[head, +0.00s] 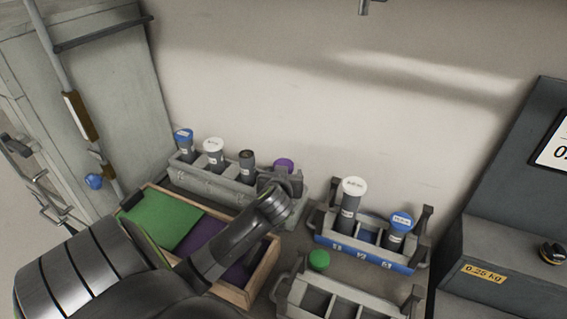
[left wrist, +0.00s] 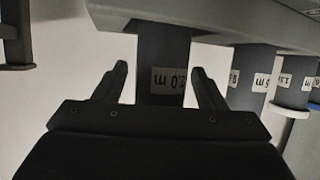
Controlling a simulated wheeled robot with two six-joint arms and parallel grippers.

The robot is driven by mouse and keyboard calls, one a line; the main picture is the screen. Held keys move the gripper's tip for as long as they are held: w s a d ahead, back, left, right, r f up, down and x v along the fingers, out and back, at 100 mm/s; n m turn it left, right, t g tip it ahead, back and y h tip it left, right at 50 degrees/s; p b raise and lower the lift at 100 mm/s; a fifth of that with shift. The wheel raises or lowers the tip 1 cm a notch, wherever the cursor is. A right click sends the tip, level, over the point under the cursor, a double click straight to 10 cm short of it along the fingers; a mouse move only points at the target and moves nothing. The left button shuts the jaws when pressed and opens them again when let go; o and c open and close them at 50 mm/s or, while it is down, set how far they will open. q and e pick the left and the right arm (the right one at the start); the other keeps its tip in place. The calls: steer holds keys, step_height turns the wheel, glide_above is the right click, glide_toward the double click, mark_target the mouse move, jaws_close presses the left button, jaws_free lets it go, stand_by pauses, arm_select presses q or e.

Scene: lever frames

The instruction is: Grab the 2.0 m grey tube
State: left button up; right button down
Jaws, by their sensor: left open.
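A grey tube (left wrist: 163,55) stands between the spread fingers of my left gripper in the left wrist view, which looks upside down. Its label (left wrist: 168,82) ends in ".0 m"; its first digit is hard to read. In the head view my left gripper (head: 272,192) is at the right end of the back rack (head: 215,183), at the purple-capped tube (head: 284,164), whose lower part it partly hides. The left gripper is open. A dark-topped grey tube (head: 247,165) stands left of it, then a white-capped tube (head: 213,155) and a blue-capped tube (head: 184,145).
A wooden tray (head: 263,278) with green and purple compartments lies below my arm. A blue-fronted rack (head: 365,259) holds a white-capped and a blue-capped tube. A front rack (head: 345,290) has a green-capped tube (head: 319,260) by it. A dark console stands right.

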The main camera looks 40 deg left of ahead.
arm_select(q)
steer(key=shift+w+a+f, duration=0.1)
steer(key=shift+w+a, duration=0.05)
steer(key=shift+w, duration=0.1)
jaws_close()
stand_by(0.3)
